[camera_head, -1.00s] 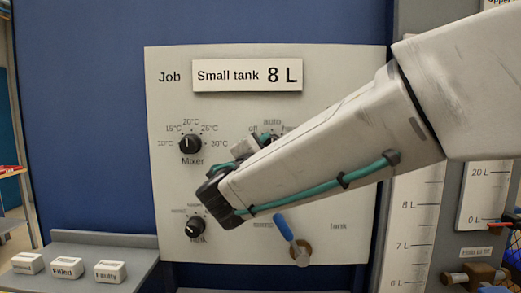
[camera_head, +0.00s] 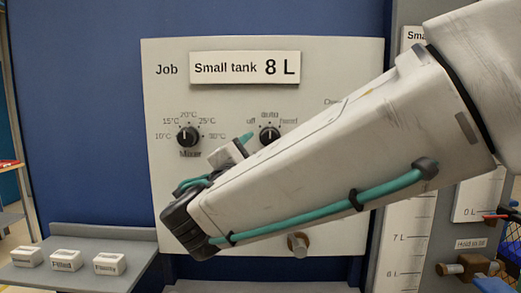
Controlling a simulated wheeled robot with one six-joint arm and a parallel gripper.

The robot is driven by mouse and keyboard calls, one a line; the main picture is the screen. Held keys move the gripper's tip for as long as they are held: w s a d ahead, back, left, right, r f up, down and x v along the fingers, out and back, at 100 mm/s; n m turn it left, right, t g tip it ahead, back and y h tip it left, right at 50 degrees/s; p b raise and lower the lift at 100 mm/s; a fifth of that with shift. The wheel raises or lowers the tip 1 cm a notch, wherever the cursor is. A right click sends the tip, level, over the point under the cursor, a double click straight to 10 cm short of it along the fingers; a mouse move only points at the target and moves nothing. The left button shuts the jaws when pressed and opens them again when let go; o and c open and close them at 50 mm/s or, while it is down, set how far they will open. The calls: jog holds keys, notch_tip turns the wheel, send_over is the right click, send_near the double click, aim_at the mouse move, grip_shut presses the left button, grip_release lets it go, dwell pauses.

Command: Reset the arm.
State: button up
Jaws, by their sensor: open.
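My arm reaches in from the upper right and crosses the front of the pale control panel (camera_head: 350,75). Its black wrist end is at the panel's lower left. My gripper (camera_head: 243,140) shows only in part above the wrist, as a grey block with a teal tip. It is open, and I see nothing held in it. It is between the Mixer knob (camera_head: 188,136) and the off/auto/hand knob (camera_head: 270,136) in the picture. Whether it touches the panel I cannot tell. The arm hides the panel's lower middle.
A sign reading "Small tank 8 L" (camera_head: 245,68) is on the panel. A brown round fitting (camera_head: 298,244) shows below the arm. A grey shelf (camera_head: 100,238) at lower left bears white blocks, one marked "Filled" (camera_head: 66,260). A scale strip (camera_head: 405,245) stands at right.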

jog(key=s+d+f+m+g, duration=0.4)
jog(key=s+d+f+g, duration=0.3)
jog(key=d, duration=0.3)
jog(key=s+d+f+m+g, duration=0.45)
jog(key=d+f+g, duration=0.25)
jog(key=d+f, duration=0.2)
jog(key=s+d+f+m+g+y, duration=0.1)
jog(key=s+d+f+m+y, duration=0.1)
jog(key=s+m, duration=0.4)
jog(key=s+d+f+m+g+y, duration=0.2)
jog(key=s+d+m+y, duration=0.3)
jog(key=s, duration=0.5)
jog(key=shift+d+m+g, duration=0.3)
jog(key=shift+d+m, duration=0.05)
